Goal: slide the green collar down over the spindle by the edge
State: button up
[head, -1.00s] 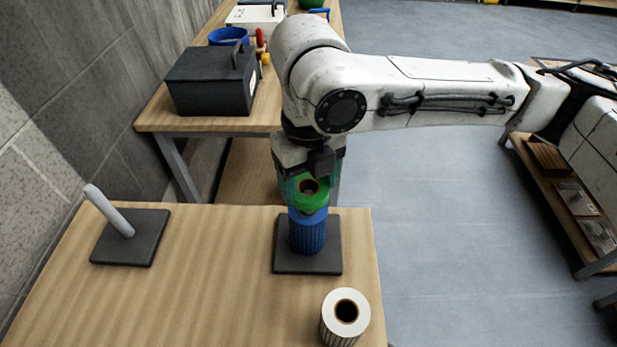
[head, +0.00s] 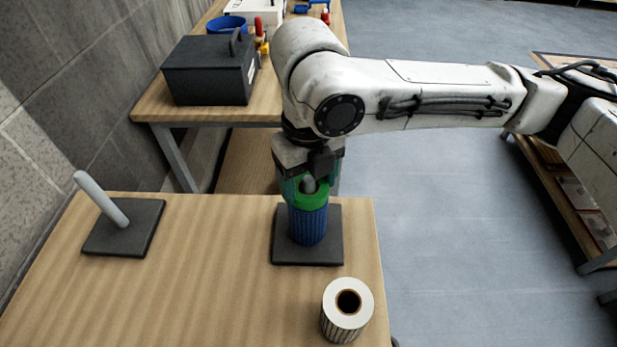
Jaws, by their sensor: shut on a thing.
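The green collar (head: 313,199) is held in my gripper (head: 307,178), which is shut on it from above. The collar is around the spindle by the table's right edge; the spindle's grey tip (head: 308,185) shows up through its hole. A ribbed blue collar (head: 308,226) is around the same spindle below, on a dark square base plate (head: 331,250). The green collar appears to be right at the top of the blue one; whether they touch is hard to tell. The fingers partly hide the green collar's far side.
A second, bare grey spindle (head: 101,199) stands on a dark plate (head: 145,222) at the left. A black box (head: 208,80) is on the back table. The wooden table's middle (head: 200,270) is clear.

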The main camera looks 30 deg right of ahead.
jog(key=o, duration=1.1)
notch_tip(320, 180, up, 11)
jog(key=shift+f, duration=0.1)
jog(key=shift+f, duration=0.1)
dwell(0.5)
